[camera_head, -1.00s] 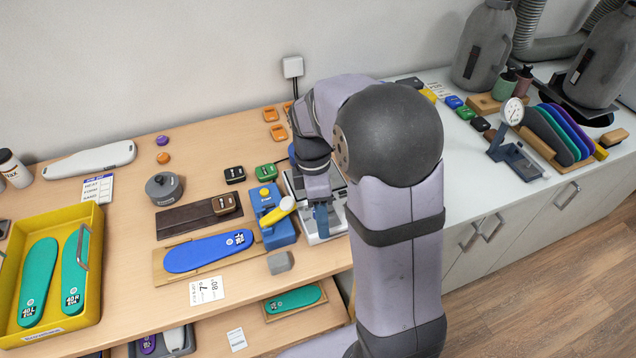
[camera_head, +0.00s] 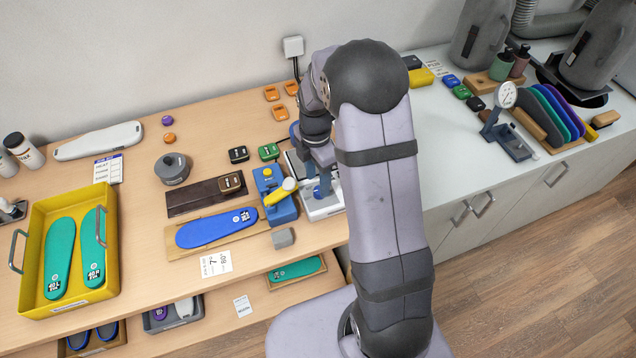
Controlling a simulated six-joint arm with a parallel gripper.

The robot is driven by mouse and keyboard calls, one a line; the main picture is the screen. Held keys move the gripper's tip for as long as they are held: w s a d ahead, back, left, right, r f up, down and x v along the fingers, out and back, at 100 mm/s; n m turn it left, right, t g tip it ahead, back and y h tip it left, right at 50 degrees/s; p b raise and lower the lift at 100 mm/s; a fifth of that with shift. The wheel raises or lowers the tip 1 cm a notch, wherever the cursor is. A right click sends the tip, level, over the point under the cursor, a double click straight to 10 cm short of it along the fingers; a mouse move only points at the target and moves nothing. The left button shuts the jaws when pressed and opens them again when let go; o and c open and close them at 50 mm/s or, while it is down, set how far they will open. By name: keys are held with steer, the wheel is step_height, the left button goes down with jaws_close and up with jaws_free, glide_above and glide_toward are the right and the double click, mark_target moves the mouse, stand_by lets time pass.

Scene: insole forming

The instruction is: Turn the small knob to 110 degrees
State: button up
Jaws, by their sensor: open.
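My gripper (camera_head: 322,189) points down over a white machine (camera_head: 326,209) near the table's right end. Its jaws are open, but the fingers are small and partly covered by my wrist. I cannot make out the small knob; it may be hidden by my gripper or arm. Whether my fingers are around it or touching anything cannot be told. Beside the machine on the left stands a blue press (camera_head: 283,210) with a yellow handle (camera_head: 279,193).
A blue insole (camera_head: 215,229) lies on a wooden board left of the press. A grey block (camera_head: 284,237) sits in front. Green and black small boxes (camera_head: 269,151) stand behind. A yellow tray (camera_head: 110,200) holds green insoles. My arm covers the area to the right.

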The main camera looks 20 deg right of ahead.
mark_target(318, 190)
steer(key=shift+s+f+p, duration=0.1)
steer(key=shift+f+p, duration=0.35)
steer(key=shift+f, duration=1.25)
steer(key=c, duration=1)
steer(key=shift+c, duration=0.2)
